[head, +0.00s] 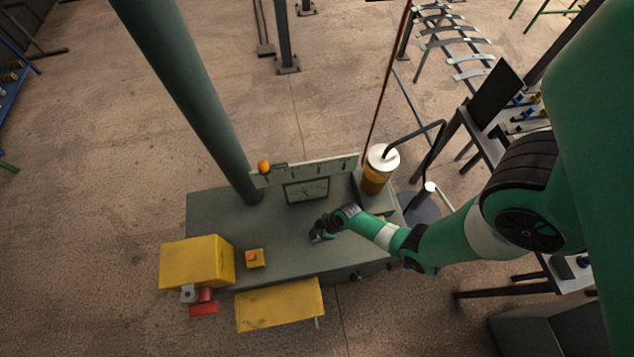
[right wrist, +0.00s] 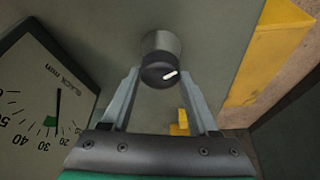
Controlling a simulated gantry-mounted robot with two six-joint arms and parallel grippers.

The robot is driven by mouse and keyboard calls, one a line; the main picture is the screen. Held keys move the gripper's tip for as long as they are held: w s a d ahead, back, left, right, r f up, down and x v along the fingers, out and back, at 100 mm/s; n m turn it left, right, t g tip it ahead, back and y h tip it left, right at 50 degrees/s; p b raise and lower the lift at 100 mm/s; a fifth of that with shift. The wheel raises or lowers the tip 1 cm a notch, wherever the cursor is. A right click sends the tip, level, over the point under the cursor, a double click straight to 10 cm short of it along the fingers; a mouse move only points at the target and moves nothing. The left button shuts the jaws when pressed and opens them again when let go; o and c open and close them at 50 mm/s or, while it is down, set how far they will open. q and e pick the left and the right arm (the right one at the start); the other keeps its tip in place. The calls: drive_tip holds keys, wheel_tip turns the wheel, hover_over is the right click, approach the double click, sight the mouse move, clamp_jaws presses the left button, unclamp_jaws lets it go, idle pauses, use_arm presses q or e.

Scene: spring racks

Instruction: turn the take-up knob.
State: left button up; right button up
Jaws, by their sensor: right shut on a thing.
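The take-up knob (right wrist: 160,60) is a short dark grey cylinder with a white pointer mark on its face, standing on the grey-green bench top in the right wrist view. The mark points to the right and slightly up. My right gripper (right wrist: 160,78) has one finger on each side of the knob and is shut on it. In the head view my right gripper (head: 320,233) is down at the middle of the bench and mostly hides the knob. My left gripper is not in view.
A slack gauge (right wrist: 42,100) with a dark needle and green mark lies left of the knob; it stands behind my gripper in the head view (head: 307,190). The bench (head: 222,215) also carries a yellow box (head: 195,262), an orange button (head: 252,257) and a white-lidded jar (head: 380,160).

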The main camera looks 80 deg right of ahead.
drive_tip(key=shift+d+f+n+y+b, duration=0.15)
drive_tip(key=shift+n+y+b, duration=0.2)
drive_tip(key=shift+n, duration=1.15)
drive_tip(key=n, duration=0.1)
drive_tip(key=n+g+y+p, duration=0.1)
drive_tip(key=shift+r+n, duration=0.25)
drive_tip(key=shift+n, duration=0.05)
drive_tip(key=n, duration=0.1)
drive_tip(key=n+y+p, duration=0.1)
drive_tip(key=shift+w+d+f+n+g, duration=0.1)
drive_tip(key=shift+f+n+g, duration=0.05)
drive_tip(key=shift+n+g, duration=0.25)
drive_tip(key=n, duration=0.2)
drive_tip(key=shift+w+f+n+g+y, duration=0.1)
drive_tip(key=shift+n+g+y, duration=0.15)
drive_tip(key=shift+n+g, duration=0.05)
drive_tip(key=shift+n+g+b, duration=0.45)
drive_tip(key=shift+n+g, duration=0.15)
drive_tip(key=shift+n, duration=1)
drive_tip(key=shift+y, duration=0.3)
drive_tip(key=o, duration=1.4)
